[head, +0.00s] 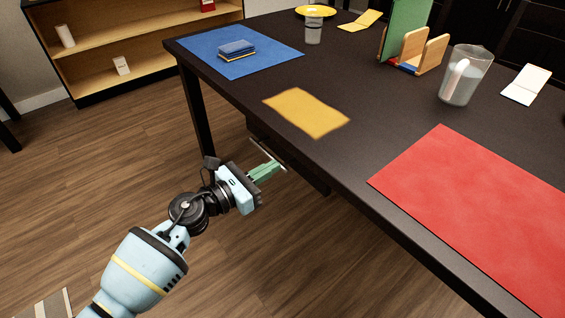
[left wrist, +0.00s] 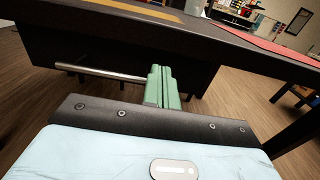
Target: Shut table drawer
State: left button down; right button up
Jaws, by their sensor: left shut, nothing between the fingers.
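The black table (head: 355,165) has a dark drawer (head: 316,177) under its near edge, with a thin metal bar handle (head: 262,149). In the left wrist view the dark drawer front (left wrist: 110,52) and its handle (left wrist: 95,72) lie just beyond my fingers. How far the drawer stands out is hard to tell. My left gripper (head: 277,166) is shut and empty, its green fingertips at the handle near one end. They also show in the left wrist view (left wrist: 163,70), overlapping the handle's end; contact is unclear. My right gripper is not in view.
On the table lie a blue mat (head: 265,66), a yellow mat (head: 305,112) and a red mat (head: 490,205). A pitcher (head: 463,80) and a wooden rack (head: 428,55) stand farther back. A shelf (head: 140,35) is at the back left. The floor around my left arm is clear.

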pick_arm(q)
jog(key=v, duration=0.7)
jog(key=shift+a+f+p, duration=0.2)
jog(key=shift+a+p, duration=0.1)
jog(key=shift+a, duration=0.1)
